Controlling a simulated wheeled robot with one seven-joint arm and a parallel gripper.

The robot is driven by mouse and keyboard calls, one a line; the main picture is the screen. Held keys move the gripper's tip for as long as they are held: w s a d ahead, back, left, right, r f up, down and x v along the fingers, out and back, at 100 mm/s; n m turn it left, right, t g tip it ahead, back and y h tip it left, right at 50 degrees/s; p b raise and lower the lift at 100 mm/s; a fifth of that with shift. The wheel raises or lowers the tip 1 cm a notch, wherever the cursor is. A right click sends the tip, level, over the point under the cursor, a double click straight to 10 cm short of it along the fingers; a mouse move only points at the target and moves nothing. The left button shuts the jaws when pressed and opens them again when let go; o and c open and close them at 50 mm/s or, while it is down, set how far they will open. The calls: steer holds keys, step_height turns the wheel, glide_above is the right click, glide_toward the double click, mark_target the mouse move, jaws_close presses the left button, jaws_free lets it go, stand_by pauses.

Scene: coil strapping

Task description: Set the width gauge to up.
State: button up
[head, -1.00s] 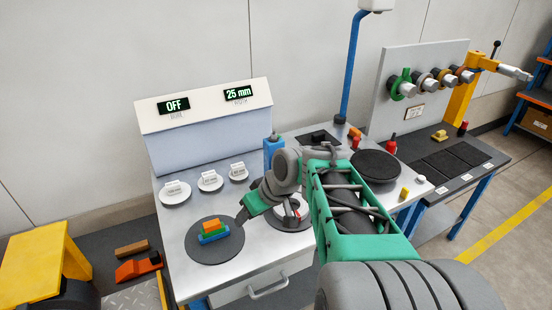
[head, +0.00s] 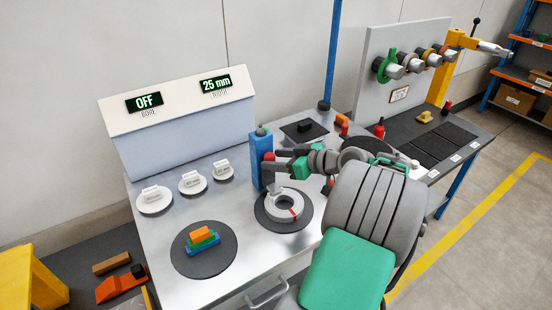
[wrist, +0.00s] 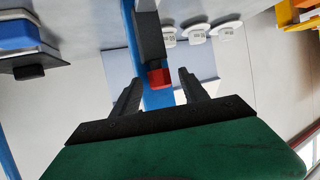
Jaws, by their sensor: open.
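The width gauge (head: 257,172) is a blue upright post on the bench beside the black round pad, with a grey part and a red end (head: 269,156). In the wrist view, the blue post (wrist: 158,98) runs behind a grey bar whose red end (wrist: 159,78) lies between my fingertips. My gripper (head: 275,162) is open at the red end, its fingers on either side; it also shows in the wrist view (wrist: 158,84). I cannot tell whether the fingers touch it. The display (head: 216,84) reads 25 mm above WIDTH.
A grey coil with a red band (head: 284,206) lies on the black pad just below the gauge. Stacked coloured blocks (head: 202,238) sit on another pad in front. White labelled discs (head: 193,183) stand left, and a black square plate (head: 304,131) lies behind.

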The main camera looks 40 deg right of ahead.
steer(key=shift+c, duration=0.2)
steer(key=shift+f, duration=0.1)
jaws_close()
stand_by(1.2)
